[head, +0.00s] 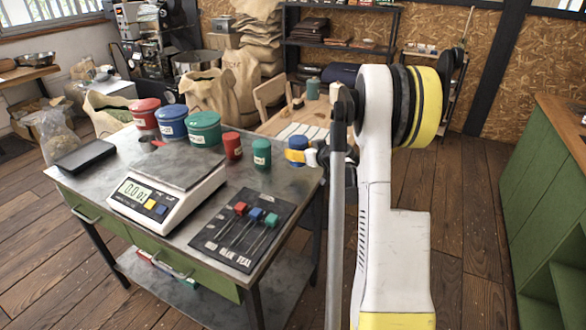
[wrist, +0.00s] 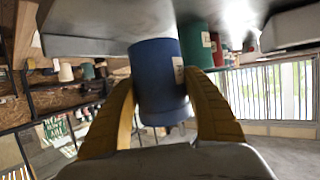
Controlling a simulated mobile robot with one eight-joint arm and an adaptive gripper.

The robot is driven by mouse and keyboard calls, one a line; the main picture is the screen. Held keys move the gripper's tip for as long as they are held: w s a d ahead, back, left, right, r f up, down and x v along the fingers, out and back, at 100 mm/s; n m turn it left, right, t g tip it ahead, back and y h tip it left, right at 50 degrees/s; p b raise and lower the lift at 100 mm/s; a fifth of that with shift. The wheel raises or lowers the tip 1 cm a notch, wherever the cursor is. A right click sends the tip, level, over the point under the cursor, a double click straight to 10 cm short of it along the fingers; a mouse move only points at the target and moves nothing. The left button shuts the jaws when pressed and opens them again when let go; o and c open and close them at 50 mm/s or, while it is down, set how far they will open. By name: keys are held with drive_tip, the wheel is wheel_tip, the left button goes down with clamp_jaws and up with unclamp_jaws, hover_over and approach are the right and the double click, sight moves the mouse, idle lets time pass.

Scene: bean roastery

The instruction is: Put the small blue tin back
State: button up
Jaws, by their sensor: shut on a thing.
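The small blue tin (head: 297,143) is at the right edge of the steel-topped table (head: 178,151), right of the small green tin (head: 262,153) and the small red tin (head: 232,145). My gripper (head: 300,156) is shut on it. In the wrist view, which looks upside down, the blue tin (wrist: 158,85) sits between both yellow fingers (wrist: 159,75), with a pale label on its side. I cannot tell whether its base touches the tabletop. My arm hides part of the area right of it.
Large red (head: 145,114), blue (head: 171,122) and green (head: 204,129) tins stand behind the small ones. A green cabinet (head: 545,160) stands at right.

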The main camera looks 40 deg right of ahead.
sight(293, 162)
drive_tip(key=shift+w+a+f, duration=0.5)
drive_tip(key=shift+w+f, duration=0.1)
drive_tip(key=shift+w, duration=0.1)
drive_tip(key=shift+f+b, duration=1.2)
drive_tip(key=shift+f, duration=0.75)
drive_tip(key=shift+f, duration=0.15)
drive_tip(key=o, duration=1.4)
drive_tip(key=shift+c, duration=0.2)
